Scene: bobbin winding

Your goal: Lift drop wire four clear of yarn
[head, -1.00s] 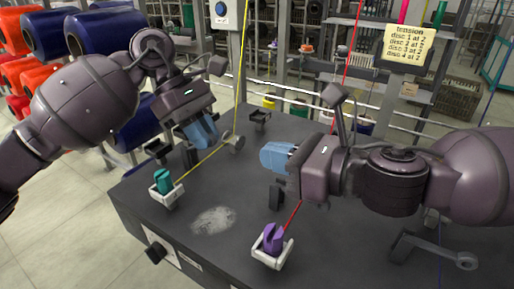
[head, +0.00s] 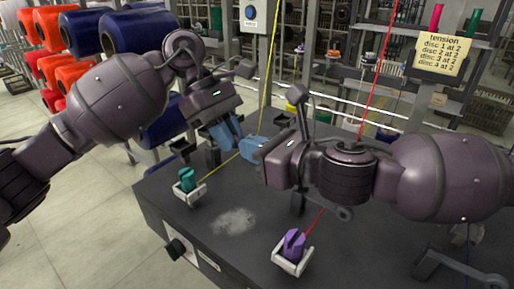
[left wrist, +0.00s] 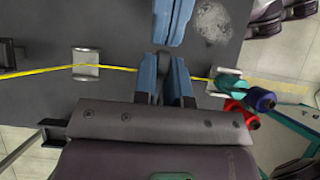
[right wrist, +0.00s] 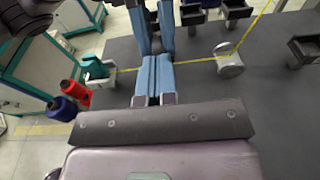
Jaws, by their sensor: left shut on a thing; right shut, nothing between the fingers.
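The yellow yarn (left wrist: 125,68) runs across the dark table past my left gripper to a teal bobbin (head: 187,180) in a white holder. My left gripper (head: 230,141) is low over this yarn. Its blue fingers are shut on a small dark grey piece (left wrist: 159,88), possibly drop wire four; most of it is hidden. My right gripper (head: 252,147) is shut and empty, its blue fingertips close to the left fingers. It also shows in the right wrist view (right wrist: 154,78). I cannot tell whether the grey piece touches the yarn.
A purple bobbin (head: 294,244) with red yarn (head: 368,90) sits at the table's front. A round grey disc part (right wrist: 229,66) stands beside the yellow yarn. Dark brackets (right wrist: 236,10) stand on the table. The table (head: 185,222) is clear around the pale smudge.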

